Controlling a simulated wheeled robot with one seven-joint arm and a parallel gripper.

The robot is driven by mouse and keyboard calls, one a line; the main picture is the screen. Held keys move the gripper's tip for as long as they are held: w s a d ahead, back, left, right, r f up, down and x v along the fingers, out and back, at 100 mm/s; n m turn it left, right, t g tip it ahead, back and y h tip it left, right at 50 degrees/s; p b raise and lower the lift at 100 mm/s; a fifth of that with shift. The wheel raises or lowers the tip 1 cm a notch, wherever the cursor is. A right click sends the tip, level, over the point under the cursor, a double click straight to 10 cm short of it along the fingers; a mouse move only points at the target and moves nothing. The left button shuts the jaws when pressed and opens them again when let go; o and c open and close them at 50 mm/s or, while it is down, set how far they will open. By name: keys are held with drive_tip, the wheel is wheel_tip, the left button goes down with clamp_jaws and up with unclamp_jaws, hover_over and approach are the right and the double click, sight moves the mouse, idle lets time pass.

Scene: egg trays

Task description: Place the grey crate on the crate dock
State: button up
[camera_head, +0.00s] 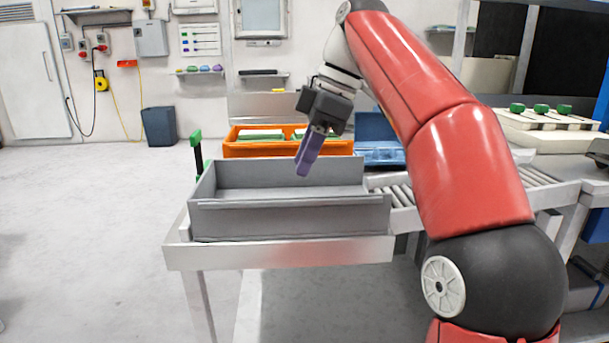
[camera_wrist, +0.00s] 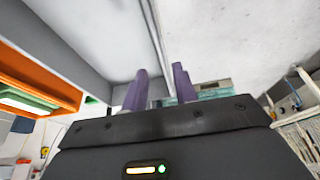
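The grey crate (camera_head: 290,219) is a long, low open box. It stands upright on a metal table (camera_head: 280,253) at the left end of a roller conveyor, and its visible interior looks empty. My gripper (camera_head: 303,170) points down with purple fingers, which overlap the crate's back wall in the head view. In the wrist view the gripper's two fingers (camera_wrist: 159,82) are apart, with a gap between them. A grey panel (camera_wrist: 105,35), likely the crate, lies beyond the fingers. Whether they touch it is unclear. I cannot tell which surface is the crate dock.
An orange crate (camera_head: 275,149) with green contents stands just behind the grey crate. A blue case (camera_head: 378,152) is to its right. The roller conveyor (camera_head: 402,192) runs right, partly behind my arm. A green-topped post (camera_head: 196,150) stands at left. The left floor is clear.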

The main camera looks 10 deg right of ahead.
drive_tip(key=s+d+f+m+t+h, duration=0.2)
drive_tip(key=s+d+f+m, duration=0.2)
drive_tip(key=s+f+m, duration=0.4)
drive_tip(key=s+d+f+m+t+h, duration=0.2)
drive_tip(key=s+d+f+m, duration=0.3)
drive_tip(key=f, duration=1.3)
drive_tip(key=s+m+t, duration=0.1)
drive_tip(key=s+m, duration=0.3)
drive_tip(key=s, duration=0.3)
drive_tip(key=shift+d+m, duration=0.15)
drive_tip(key=shift+m, duration=0.15)
